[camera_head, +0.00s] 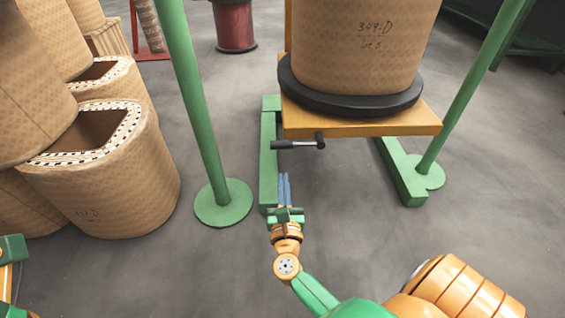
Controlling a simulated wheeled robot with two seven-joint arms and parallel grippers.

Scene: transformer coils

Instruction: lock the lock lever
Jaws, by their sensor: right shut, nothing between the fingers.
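A gap shows between the fingertips and the lever, and nothing is held. Part of my left arm (10,250) shows at the left edge; its gripper is not seen.
A wrapped coil (360,45) stands on a black ring (350,98) on the platform. Green posts (190,95) with round bases stand on both sides, and green floor beams (269,150) lie beneath. Several wrapped coils (110,185) crowd the left. The floor between the beams is clear.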

